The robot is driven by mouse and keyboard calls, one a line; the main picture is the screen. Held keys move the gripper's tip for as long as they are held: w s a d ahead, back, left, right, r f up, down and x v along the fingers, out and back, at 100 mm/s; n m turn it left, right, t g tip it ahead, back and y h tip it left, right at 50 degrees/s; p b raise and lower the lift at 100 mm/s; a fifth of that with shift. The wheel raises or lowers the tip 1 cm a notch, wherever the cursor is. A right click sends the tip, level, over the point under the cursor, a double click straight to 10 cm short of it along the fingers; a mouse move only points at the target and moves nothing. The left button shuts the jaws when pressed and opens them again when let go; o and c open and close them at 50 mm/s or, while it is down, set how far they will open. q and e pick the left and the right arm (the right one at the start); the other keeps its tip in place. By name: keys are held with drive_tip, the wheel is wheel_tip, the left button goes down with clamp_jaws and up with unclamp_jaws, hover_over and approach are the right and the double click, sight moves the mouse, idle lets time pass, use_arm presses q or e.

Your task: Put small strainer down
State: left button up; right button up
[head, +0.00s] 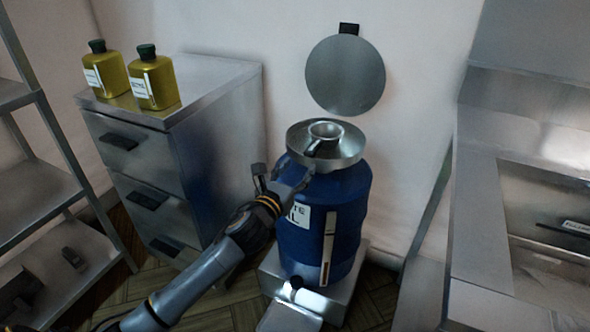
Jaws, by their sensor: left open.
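The small strainer (326,130) is a small metal cup with a dark handle pointing toward the lower left. It rests in the wide metal funnel-like bowl (346,158) on top of a blue drum (345,215). My left gripper (283,176) is at the left side of the drum's top, just below the bowl's rim. It is open, with its fingers apart and nothing seen between them. It appears clear of the strainer's handle; whether it touches the drum cannot be told. My right gripper is not in view.
A metal drawer cabinet (205,130) with two yellow bottles (153,82) stands left of the drum. A round metal lid (345,75) hangs on the wall behind. The drum stands on a metal base (345,293). A shelf rack (40,190) is far left; steel counters (480,220) are right.

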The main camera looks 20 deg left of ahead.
use_arm(q)
drive_tip(key=s+f+n+g+y, duration=0.1)
drive_tip(key=s+f+n+g, duration=0.2)
drive_tip(key=s+f+n, duration=0.35)
drive_tip(key=s+f+n+g, duration=0.35)
drive_tip(key=f+n, duration=0.35)
drive_tip(key=f, duration=0.4)
drive_tip(key=s+f+n+g+y, duration=0.1)
drive_tip(key=s+f+n+g, duration=0.1)
drive_tip(key=s+f+n, duration=0.55)
drive_tip(key=s+d+f+n+g, duration=0.2)
drive_tip(key=s+f+n, duration=0.4)
drive_tip(key=s, duration=0.4)
drive_tip(key=s+d+f+n+g+h, duration=0.1)
drive_tip(key=s+d+f+n+g, duration=0.2)
drive_tip(key=s+f+n+g, duration=0.2)
drive_tip(key=s+f+n, duration=0.2)
drive_tip(key=s+f, duration=0.2)
drive_tip(key=s, duration=0.1)
drive_tip(key=shift+d+h, duration=0.15)
drive_tip(key=shift+h, duration=0.15)
